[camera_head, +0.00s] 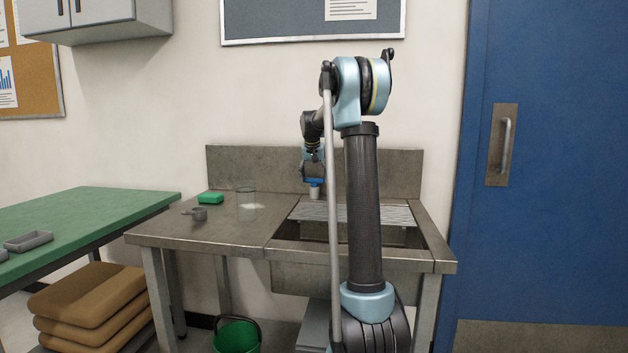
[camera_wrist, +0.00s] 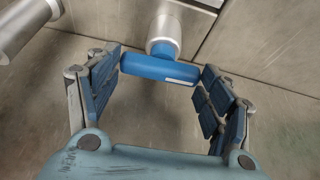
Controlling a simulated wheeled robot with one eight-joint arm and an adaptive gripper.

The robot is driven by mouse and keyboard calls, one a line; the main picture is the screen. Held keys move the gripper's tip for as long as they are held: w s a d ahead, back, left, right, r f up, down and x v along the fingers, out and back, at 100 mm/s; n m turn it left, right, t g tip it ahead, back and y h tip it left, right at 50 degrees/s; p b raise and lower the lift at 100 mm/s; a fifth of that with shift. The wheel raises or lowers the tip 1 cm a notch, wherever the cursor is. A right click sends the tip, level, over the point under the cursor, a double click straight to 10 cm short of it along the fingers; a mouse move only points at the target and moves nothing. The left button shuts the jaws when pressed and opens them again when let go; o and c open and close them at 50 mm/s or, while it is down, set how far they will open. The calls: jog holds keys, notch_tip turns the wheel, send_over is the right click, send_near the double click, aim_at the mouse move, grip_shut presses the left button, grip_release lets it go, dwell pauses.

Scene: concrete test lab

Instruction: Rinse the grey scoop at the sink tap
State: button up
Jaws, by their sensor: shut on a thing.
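The grey scoop (camera_head: 199,213) lies on the left part of the steel counter, its handle pointing left. It is away from my gripper. The tap is at the back of the sink (camera_head: 432,240). Its blue handle (camera_wrist: 160,69) sits on a short metal body (camera_wrist: 172,30) in the wrist view. My gripper (camera_wrist: 160,70) has its fingers at both ends of this blue handle and is shut on it. In the head view my gripper (camera_head: 314,172) is small and partly hidden by my arm. I cannot tell whether water runs.
A green sponge (camera_head: 210,198) and a clear glass container (camera_head: 246,198) stand near the scoop, with a pale patch by the glass. A green table (camera_head: 90,215) with grey trays is at left. A green bucket (camera_head: 237,336) is under the counter. A blue door (camera_head: 560,180) is at right.

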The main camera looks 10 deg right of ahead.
jog(key=shift+n+y, duration=0.6)
jog(key=shift+n, duration=0.9)
jog(key=o, duration=1.1)
jog(key=shift+c, duration=0.2)
jog(key=v, duration=1.1)
jog(key=shift+s+r, duration=0.3)
